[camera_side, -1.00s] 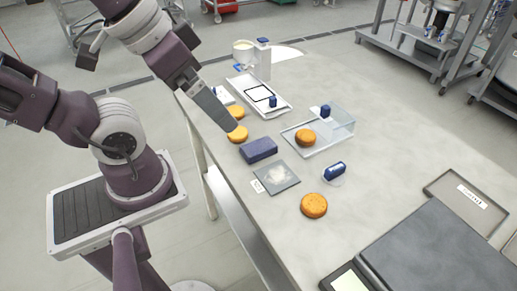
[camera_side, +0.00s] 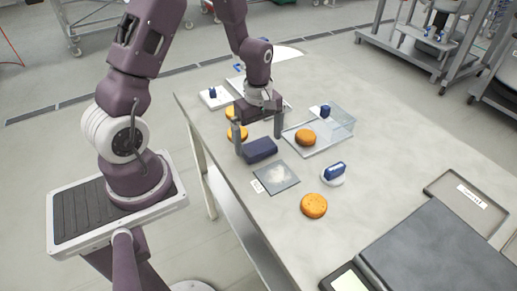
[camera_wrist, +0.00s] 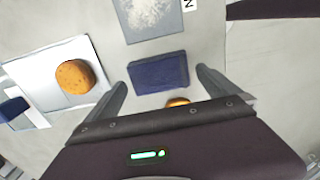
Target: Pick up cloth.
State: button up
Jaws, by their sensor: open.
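The cloth (camera_side: 260,150) is a dark blue folded block lying flat on the table. It shows in the wrist view (camera_wrist: 158,73) at the centre. My gripper (camera_side: 258,138) is open above the cloth, pointing down, with one finger to each side of it. In the wrist view the fingertips (camera_wrist: 162,80) stand to the left and right of the cloth with small gaps. Nothing is held. I cannot tell exactly how far the tips are above the table.
A grey pad with white powder (camera_side: 278,178) lies in front.

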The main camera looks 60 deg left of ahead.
aim_at(259, 146)
notch_tip(259, 146, down, 2)
jog(key=shift+f, duration=0.1)
jog(key=c, duration=1.2)
notch_tip(259, 146, up, 10)
jog(key=shift+r, duration=0.1)
jog(key=o, duration=0.6)
jog(key=c, duration=0.4)
jog(key=shift+d, duration=0.2)
jog(key=d+f, duration=0.1)
jog(key=d, duration=0.2)
jog(key=d+f, duration=0.2)
jog(key=d, duration=0.1)
jog(key=d+f, duration=0.1)
jog(key=d, duration=0.2)
jog(key=shift+s+d+f, duration=0.25)
jog(key=shift+d+f, duration=0.05)
jog(key=shift+f, duration=2.05)
